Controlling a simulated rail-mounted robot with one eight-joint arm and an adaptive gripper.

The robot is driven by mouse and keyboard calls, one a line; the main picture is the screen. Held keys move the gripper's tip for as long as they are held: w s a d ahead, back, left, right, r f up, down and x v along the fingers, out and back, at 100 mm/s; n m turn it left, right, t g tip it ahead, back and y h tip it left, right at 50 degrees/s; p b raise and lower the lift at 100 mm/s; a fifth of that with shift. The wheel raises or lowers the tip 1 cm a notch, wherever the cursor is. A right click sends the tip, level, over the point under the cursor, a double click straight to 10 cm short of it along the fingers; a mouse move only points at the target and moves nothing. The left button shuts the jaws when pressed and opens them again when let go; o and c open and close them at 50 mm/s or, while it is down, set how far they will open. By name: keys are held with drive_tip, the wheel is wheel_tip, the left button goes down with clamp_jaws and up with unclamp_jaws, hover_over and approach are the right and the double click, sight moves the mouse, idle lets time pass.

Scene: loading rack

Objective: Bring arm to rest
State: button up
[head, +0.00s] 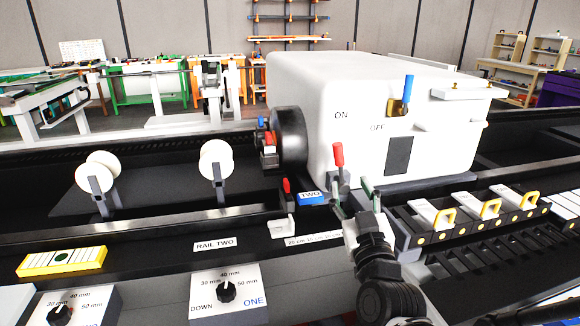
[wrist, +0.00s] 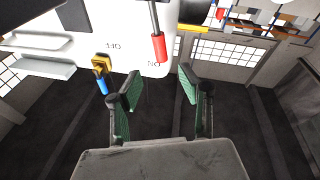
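My gripper (head: 354,198) is in front of the white machine (head: 290,85), low on its front side, with my arm coming up from the bottom right. In the wrist view my gripper (wrist: 160,88) has its two green-padded fingers spread apart with nothing between them. A red-handled lever (head: 338,155) stands just above the gripper in the head view; it also shows beyond the fingers in the wrist view (wrist: 158,46). I cannot tell its exact distance from the fingertips. A blue-handled lever (head: 407,88) points up near the OFF label.
Right of my arm is a rack (head: 470,226) with yellow-handled blocks. Left are a dark rail with white rollers (head: 216,158), a yellow-edged panel (head: 62,261) and a dial box labelled ONE (head: 227,292). A small red handle (head: 286,186) stands by the TWO label.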

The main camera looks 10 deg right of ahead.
drive_tip(key=s+a+f+g+y+p, duration=0.1)
drive_tip(key=s+a+f+g+y, duration=0.15)
drive_tip(key=f+g, duration=0.35)
drive_tip(key=s+d+f+m+g+h, duration=0.1)
drive_tip(key=s+f+g, duration=0.1)
drive_tip(key=s+g, duration=0.5)
drive_tip(key=s+p, duration=0.1)
drive_tip(key=s, duration=0.4)
drive_tip(key=shift+d+m+g, duration=0.2)
drive_tip(key=shift+m+g, duration=0.1)
idle(1.9)
